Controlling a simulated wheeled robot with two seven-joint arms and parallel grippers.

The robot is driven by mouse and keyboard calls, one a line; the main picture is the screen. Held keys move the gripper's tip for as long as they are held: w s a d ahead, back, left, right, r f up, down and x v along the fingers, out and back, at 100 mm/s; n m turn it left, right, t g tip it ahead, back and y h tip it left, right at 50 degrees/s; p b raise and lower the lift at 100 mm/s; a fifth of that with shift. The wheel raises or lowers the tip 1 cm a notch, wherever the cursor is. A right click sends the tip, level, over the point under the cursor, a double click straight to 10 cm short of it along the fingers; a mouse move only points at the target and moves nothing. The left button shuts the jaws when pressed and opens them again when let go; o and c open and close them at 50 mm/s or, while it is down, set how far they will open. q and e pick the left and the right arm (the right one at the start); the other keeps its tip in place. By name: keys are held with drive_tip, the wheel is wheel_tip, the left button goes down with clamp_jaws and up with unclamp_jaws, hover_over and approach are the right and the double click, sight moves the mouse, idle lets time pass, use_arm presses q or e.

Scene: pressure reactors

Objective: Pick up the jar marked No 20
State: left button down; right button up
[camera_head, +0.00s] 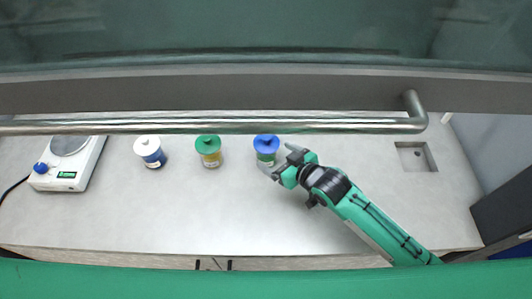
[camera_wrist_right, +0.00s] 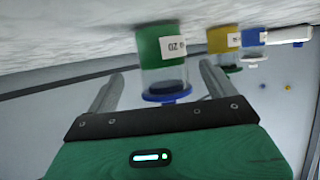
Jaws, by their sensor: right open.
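A jar with a blue lid and a green band (camera_head: 265,145) stands on the bench, rightmost of three jars. In the right wrist view the same jar (camera_wrist_right: 162,50) appears upside down, with a white label whose marking looks like 20 but is not fully clear. My right gripper (camera_head: 281,160) is open at the near right side of this jar. In the wrist view the jar lies between the lines of the two fingers, with clear gaps on both sides. The fingers do not grip it. My left gripper is not in view.
A green-lidded jar with a yellow band (camera_head: 209,151) and a white-lidded jar with a blue band (camera_head: 150,152) stand to the left. A scale (camera_head: 68,165) is at far left. A metal bar (camera_head: 220,126) runs above the back. The front bench (camera_head: 190,220) is clear.

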drive_tip(key=shift+w+a, duration=0.2)
drive_tip(key=shift+a, duration=0.05)
drive_tip(key=x, duration=0.1)
drive_tip(key=p+x, duration=0.1)
drive_tip(key=x, duration=0.1)
drive_tip(key=shift+w+a+r, duration=0.15)
drive_tip(key=shift+a+r, duration=0.05)
drive_tip(key=shift+w+a+f+p, duration=0.3)
drive_tip(key=shift+w+a+p, duration=0.05)
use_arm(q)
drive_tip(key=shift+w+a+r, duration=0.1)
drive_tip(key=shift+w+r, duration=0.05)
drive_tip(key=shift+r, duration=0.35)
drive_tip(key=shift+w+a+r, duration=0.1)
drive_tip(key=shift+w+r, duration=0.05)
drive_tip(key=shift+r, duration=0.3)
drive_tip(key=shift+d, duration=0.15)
use_arm(e)
drive_tip(key=shift+c, duration=0.2)
drive_tip(key=c, duration=1.1)
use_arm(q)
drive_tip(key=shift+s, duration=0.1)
use_arm(e)
drive_tip(key=shift+c, duration=0.6)
drive_tip(key=shift+r, duration=0.1)
